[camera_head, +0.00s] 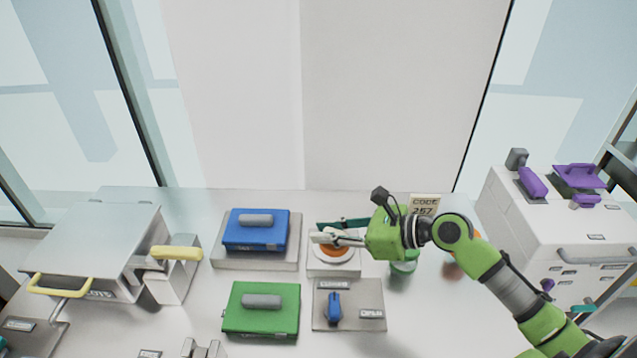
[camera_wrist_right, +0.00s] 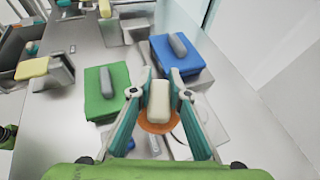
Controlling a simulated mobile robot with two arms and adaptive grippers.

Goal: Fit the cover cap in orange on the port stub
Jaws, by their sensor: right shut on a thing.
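The orange cover cap (camera_head: 334,252) is a round disc with a pale block-shaped handle. It also shows in the right wrist view (camera_wrist_right: 160,125), with the handle (camera_wrist_right: 159,100) between the fingers. My right gripper (camera_head: 322,236) is shut on this handle and holds the cap over a small white base (camera_head: 334,270). The port stub is hidden, apparently under the cap and gripper. I cannot tell whether the cap touches it or is seated. My left gripper is not in view.
A blue block with a grey handle (camera_head: 255,231) and a green one (camera_head: 261,309) stand to the left. A grey plate with a blue lever (camera_head: 334,307) lies in front. A green round object (camera_head: 403,268) is close to my right gripper. A metal box (camera_head: 95,250) stands far left.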

